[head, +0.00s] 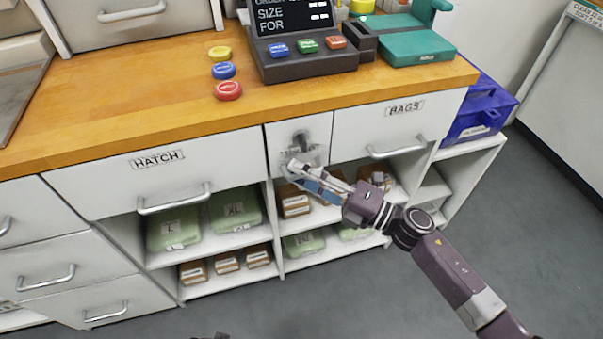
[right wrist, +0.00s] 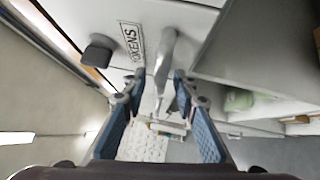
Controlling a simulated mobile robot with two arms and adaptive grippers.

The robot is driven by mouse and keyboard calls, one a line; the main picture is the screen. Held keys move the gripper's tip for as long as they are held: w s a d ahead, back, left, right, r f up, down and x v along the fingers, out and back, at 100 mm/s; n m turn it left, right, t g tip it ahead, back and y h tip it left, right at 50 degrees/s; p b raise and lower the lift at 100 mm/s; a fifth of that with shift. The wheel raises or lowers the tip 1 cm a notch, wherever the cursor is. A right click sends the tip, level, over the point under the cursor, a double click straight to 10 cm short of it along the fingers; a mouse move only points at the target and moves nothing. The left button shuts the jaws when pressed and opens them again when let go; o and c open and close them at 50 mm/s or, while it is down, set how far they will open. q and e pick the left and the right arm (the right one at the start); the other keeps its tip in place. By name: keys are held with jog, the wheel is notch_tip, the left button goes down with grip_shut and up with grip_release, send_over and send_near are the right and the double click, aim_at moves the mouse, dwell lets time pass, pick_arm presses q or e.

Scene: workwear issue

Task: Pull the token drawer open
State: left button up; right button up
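The token drawer (head: 278,153) is the narrow white drawer front between the HATCH and BAGS drawers. It looks flush with its neighbours in the head view. Its TOKENS label (right wrist: 131,45) and grey bar handle (right wrist: 166,58) show in the right wrist view. My right gripper (head: 293,168) is at this drawer front and partly covers the handle in the head view. In the right wrist view its fingertips (right wrist: 159,82) are apart, one on each side of the handle, with gaps visible. I cannot tell whether either finger touches it. My left gripper is not clearly visible.
A dark knob (right wrist: 100,51) sticks out beside the label. The HATCH drawer (head: 100,185) and BAGS drawer (head: 350,130) flank the token drawer. Open shelves (head: 215,284) with packs and boxes lie below. The wooden counter (head: 130,95) holds three coloured tokens and a dark terminal (head: 300,65).

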grip_shut()
dwell(0.3)
